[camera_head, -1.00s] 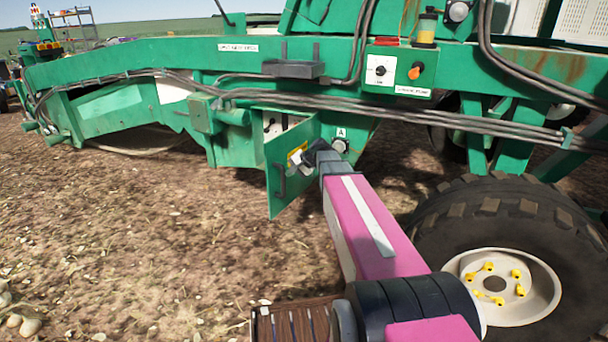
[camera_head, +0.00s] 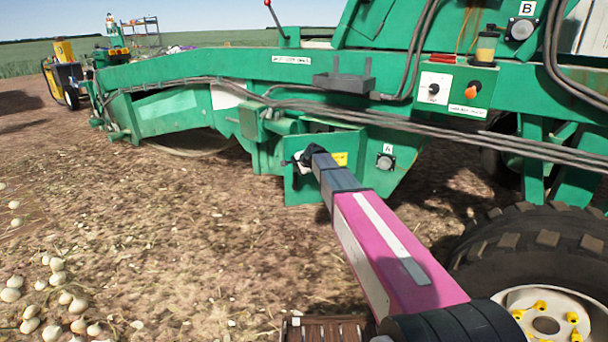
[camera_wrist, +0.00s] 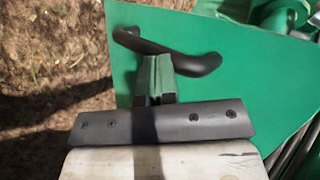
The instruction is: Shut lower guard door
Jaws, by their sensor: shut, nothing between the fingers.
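In the wrist view, the door (camera_wrist: 235,85) fills much of the picture and carries a black bar handle (camera_wrist: 195,63). My gripper's fingers (camera_wrist: 158,62) are together, with their tips at the handle's middle. I cannot tell whether they touch the handle or door.
Black hoses (camera_head: 430,130) run along the green frame above my arm. A control box (camera_head: 450,92) with a knob is above right. A large tyre (camera_head: 530,245) stands close on the right. Pale onions (camera_head: 60,295) lie at left; the soil (camera_head: 190,235) between is mostly open.

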